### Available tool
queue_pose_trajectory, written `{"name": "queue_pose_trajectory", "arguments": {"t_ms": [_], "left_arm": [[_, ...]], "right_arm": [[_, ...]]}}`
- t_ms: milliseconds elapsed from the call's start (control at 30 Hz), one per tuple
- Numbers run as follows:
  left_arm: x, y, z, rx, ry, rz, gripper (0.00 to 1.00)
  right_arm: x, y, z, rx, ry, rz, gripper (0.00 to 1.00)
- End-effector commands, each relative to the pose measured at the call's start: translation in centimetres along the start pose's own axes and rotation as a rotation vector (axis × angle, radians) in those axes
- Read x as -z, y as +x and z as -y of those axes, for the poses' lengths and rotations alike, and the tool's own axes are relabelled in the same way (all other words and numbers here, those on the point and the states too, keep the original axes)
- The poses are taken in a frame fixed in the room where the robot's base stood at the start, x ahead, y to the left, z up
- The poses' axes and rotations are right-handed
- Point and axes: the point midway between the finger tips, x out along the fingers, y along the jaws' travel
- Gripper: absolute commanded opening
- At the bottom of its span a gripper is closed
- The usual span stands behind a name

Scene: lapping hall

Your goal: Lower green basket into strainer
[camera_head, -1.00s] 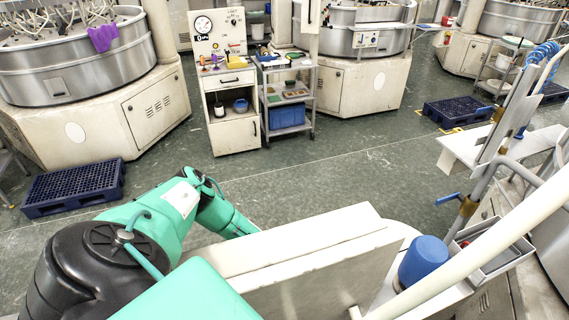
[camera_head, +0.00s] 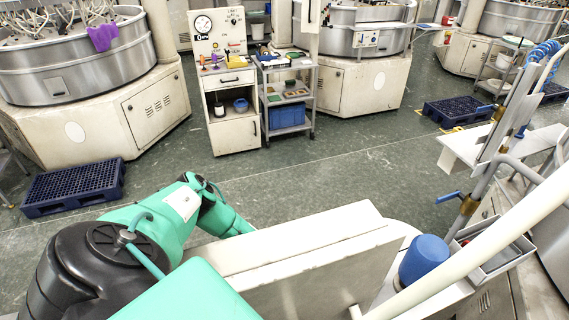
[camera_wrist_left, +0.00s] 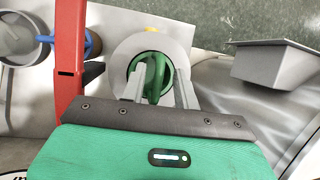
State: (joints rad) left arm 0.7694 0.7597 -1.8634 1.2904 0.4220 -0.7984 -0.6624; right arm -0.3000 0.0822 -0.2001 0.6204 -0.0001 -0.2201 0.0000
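The green basket (camera_wrist_left: 150,72) shows in the left wrist view as a round green piece with an upright green handle part. It sits inside the round opening of a pale grey ring, which looks like the strainer (camera_wrist_left: 178,48). How deep it sits is hard to tell. My left gripper (camera_wrist_left: 160,78) is over it, its two pale fingers apart on either side of the green handle, with a gap visible beside it. In the head view the left gripper, basket and strainer are hidden behind a light panel. My right gripper is in neither view.
A grey tray (camera_wrist_left: 275,65) is at right.

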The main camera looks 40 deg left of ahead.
Motion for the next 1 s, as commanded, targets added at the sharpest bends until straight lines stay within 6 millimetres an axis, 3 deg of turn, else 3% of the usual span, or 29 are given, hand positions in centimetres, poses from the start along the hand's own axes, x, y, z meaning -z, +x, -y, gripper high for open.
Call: {"name": "queue_pose_trajectory", "arguments": {"t_ms": [267, 433, 500, 1000], "left_arm": [[0.0, -0.1, 0.0, 0.0, 0.0, 0.0, 0.31], [-0.7, -1.5, 0.3, 0.002, -0.001, 0.0, 0.31], [-0.4, -1.6, 0.2, 0.0, -0.002, -0.001, 0.31], [-0.4, -8.6, 0.2, 0.003, -0.001, -0.002, 0.31]], "right_arm": [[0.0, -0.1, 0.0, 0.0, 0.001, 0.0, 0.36], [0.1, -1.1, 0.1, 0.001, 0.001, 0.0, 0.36], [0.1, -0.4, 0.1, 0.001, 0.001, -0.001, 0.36], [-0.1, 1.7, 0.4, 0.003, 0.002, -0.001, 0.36]]}}
